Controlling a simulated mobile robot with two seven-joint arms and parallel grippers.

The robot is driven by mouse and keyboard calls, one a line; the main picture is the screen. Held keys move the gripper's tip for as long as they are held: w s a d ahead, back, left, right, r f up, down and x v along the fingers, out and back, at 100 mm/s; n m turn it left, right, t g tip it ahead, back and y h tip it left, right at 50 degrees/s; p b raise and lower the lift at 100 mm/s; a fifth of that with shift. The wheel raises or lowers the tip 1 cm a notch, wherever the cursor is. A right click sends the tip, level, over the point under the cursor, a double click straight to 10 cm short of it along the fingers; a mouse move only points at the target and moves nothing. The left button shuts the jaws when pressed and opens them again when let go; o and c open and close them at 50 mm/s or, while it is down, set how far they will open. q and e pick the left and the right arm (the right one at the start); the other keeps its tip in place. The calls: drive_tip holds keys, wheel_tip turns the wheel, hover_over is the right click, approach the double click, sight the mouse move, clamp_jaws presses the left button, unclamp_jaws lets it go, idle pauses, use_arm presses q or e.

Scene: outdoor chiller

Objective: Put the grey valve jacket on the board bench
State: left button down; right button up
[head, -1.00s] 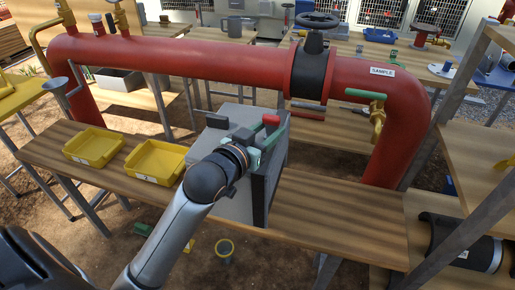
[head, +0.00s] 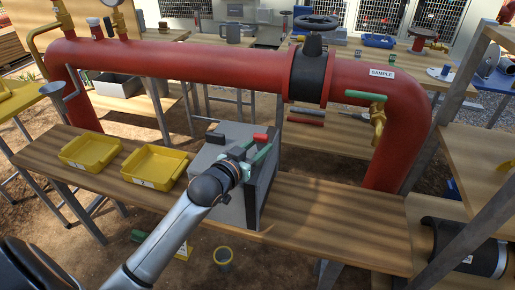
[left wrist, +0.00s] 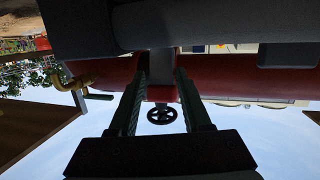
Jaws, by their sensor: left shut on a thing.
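The grey valve jacket (head: 237,208) is a boxy grey shell with a red tab (head: 261,138) on top. It stands upright at the middle of the board bench (head: 320,220), near its front edge. I cannot tell whether its underside touches the boards. My left gripper (head: 254,152) is at the top of the jacket, its green fingers shut on the red tab. My right gripper is out of view.
Two yellow trays (head: 90,151) stand on the bench to the left. A red pipe (head: 190,65) with a black-collared valve (head: 308,72) runs behind and bends down at the right. A shelf (head: 485,170) stands at the right. The bench's right part is clear.

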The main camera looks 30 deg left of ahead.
use_arm(q)
drive_tip(key=shift+r, duration=0.1)
drive_tip(key=shift+c, duration=1.8)
unclamp_jaws()
drive_tip(key=shift+s, duration=0.1)
drive_tip(key=s+r, duration=0.2)
drive_tip(key=s, duration=0.9)
drive_tip(key=s+d+f+g+h, duration=0.1)
drive_tip(key=s+d+f, duration=0.3)
drive_tip(key=f, duration=0.5)
drive_tip(key=s+d+f+m+g, duration=0.1)
drive_tip(key=s+d+f+g, duration=0.2)
drive_tip(key=f, duration=0.6)
drive_tip(key=s+d+f+m+g+h, duration=0.1)
drive_tip(key=s+d+f+g, duration=0.1)
drive_tip(key=s+d+f, duration=0.4)
wheel_tip(320, 180, down, 4)
drive_tip(key=shift+s+d+r+g+h, duration=0.1)
drive_tip(key=shift+s+d+g+h, duration=0.25)
drive_tip(key=shift+s, duration=0.4)
